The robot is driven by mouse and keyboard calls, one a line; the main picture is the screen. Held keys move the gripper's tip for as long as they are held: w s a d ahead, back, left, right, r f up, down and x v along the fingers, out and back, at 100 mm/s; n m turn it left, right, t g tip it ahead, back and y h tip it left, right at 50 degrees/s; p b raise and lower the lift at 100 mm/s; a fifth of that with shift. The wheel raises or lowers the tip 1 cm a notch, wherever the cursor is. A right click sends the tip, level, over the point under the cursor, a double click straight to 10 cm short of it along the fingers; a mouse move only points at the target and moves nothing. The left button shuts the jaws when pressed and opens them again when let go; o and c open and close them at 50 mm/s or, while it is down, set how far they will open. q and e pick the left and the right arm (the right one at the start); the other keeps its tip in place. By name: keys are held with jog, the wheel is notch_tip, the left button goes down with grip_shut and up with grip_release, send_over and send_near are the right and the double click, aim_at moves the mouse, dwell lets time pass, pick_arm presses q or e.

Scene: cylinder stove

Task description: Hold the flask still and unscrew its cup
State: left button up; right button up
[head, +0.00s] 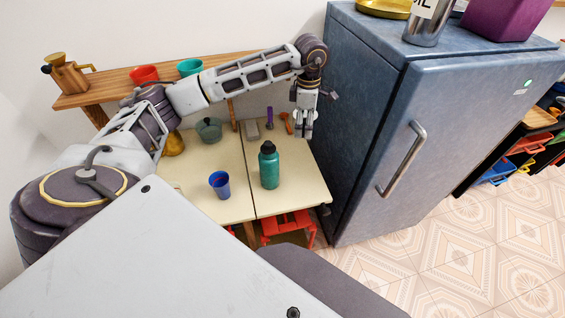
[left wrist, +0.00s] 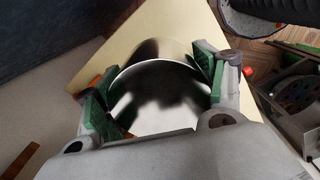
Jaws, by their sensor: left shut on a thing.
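My left gripper (head: 304,122) reaches down over the back right of the table. In the left wrist view its green-padded fingers (left wrist: 155,92) are shut on a shiny, round metal thing, which looks like the flask (left wrist: 158,100). I see its smooth, mirror-like surface between the pads. In the head view the gripper hides most of it, and I cannot tell its cup from its body. A teal bottle (head: 269,170) with a black cap stands upright on the table, apart from the gripper. My right gripper is not in view.
A blue cup (head: 219,184) stands left of the bottle on the pale table (head: 285,203). A grey-green pot (head: 209,130), an orange-handled tool (head: 286,122) and a purple item (head: 269,118) are behind. The blue fridge (head: 370,130) rises close to the right. The table's front right is clear.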

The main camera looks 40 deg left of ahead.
pick_arm(q)
jog(key=a+f+n+b, duration=0.2)
jog(key=n+b, duration=0.1)
jog(key=n, duration=0.2)
jog(key=n+b, duration=1)
jog(key=n, duration=0.7)
send_over(282, 166)
jog(key=shift+f, duration=1.7)
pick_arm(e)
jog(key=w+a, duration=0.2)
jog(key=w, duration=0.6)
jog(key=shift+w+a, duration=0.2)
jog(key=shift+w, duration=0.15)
pick_arm(q)
jog(key=shift+n, duration=0.3)
notch_tip(282, 166, down, 13)
jog(key=b, duration=0.2)
jog(key=shift+b, duration=0.3)
jog(key=shift+f, duration=0.55)
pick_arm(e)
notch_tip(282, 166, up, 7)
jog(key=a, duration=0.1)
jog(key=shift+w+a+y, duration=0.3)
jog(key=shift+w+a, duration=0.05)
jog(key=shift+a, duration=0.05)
